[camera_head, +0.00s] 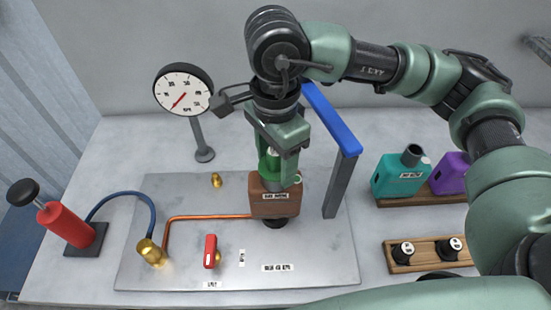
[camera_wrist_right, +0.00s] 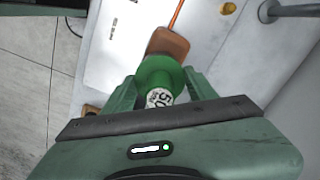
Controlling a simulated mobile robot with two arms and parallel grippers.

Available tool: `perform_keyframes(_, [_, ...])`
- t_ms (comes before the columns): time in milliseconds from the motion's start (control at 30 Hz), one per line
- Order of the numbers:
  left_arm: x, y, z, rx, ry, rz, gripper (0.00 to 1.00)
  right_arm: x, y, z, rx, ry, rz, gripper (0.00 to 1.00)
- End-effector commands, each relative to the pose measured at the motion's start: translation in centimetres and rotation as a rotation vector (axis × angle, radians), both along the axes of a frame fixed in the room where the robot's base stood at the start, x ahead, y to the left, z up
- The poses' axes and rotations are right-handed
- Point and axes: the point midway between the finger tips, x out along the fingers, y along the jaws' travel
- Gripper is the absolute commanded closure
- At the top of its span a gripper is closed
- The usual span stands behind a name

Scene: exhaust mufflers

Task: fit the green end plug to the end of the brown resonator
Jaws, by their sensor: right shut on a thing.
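The brown resonator (camera_head: 268,204) is a block-shaped body with a label, standing on the metal plate where the copper pipe ends. Its brown body also shows in the right wrist view (camera_wrist_right: 168,42). My right gripper (camera_head: 277,170) is directly above it, pointing down, and is shut on the green end plug (camera_head: 264,163). In the right wrist view the plug (camera_wrist_right: 158,72) is a round green piece with a white numbered label, between the fingers. The plug overlaps the resonator there; I cannot tell whether they touch. My left gripper is not in view.
A dial gauge (camera_head: 183,90) stands behind left. A blue bar on a grey post (camera_head: 341,187) rises close right of the resonator. A red pump (camera_head: 66,226), a brass fitting (camera_head: 150,252) and a red-handled valve (camera_head: 211,250) are left. Teal (camera_head: 397,178) and purple (camera_head: 451,173) canisters stand right.

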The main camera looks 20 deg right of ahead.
Motion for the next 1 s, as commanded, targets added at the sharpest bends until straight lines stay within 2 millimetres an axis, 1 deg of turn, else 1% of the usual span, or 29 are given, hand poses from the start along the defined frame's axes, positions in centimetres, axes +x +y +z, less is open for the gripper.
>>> perform_keyframes(100, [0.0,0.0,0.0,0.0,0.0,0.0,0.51,0.0,0.0,0.0,0.0,0.0,0.0,0.79])
perform_keyframes(133, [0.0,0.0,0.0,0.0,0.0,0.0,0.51,0.0,0.0,0.0,0.0,0.001,0.0,0.35])
perform_keyframes(200, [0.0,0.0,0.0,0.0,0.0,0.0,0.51,0.0,0.0,0.0,0.0,0.001,0.0,0.18])
perform_keyframes(567, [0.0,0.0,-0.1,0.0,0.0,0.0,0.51,0.0,0.0,0.2,0.0,-0.001,0.0,0.18])
perform_keyframes(667, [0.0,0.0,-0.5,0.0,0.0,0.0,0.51,0.1,0.0,1.2,0.0,-0.003,-0.001,0.18])
perform_keyframes(900, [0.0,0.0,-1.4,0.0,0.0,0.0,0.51,0.1,0.1,5.3,0.002,-0.004,0.001,0.18])
perform_keyframes(1000, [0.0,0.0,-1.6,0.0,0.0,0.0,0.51,0.1,0.0,6.6,0.001,-0.002,0.0,0.18])
